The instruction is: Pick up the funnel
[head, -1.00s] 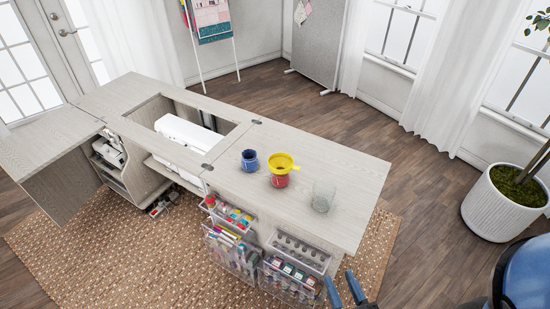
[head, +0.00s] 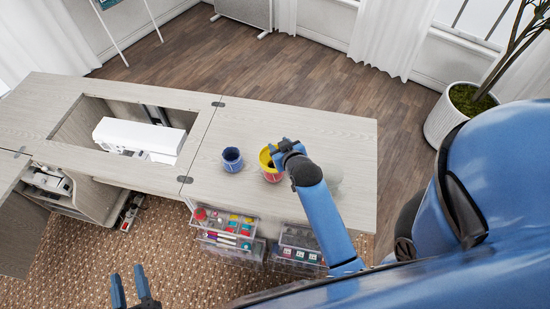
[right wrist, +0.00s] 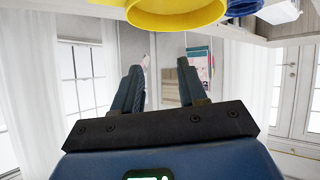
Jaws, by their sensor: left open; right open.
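The yellow funnel (head: 265,158) sits on top of a red jar (head: 271,177) on the cabinet top; my right gripper hides part of it in the head view. My right gripper (head: 283,148) is open at the funnel's rim. In the right wrist view the funnel (right wrist: 175,12) fills the top of the picture, above the two spread fingers (right wrist: 160,85); nothing shows between the fingers. I cannot tell whether a finger touches the funnel. My left gripper (head: 134,285) is open and empty, low in the head view, over the rug.
A blue jar (head: 232,160) stands to the left of the red jar. A clear glass (head: 333,174) stands to the right, partly behind my right arm. The sewing machine (head: 140,138) sits in the cabinet opening. Clear drawers with supplies (head: 226,226) hang at the cabinet's front.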

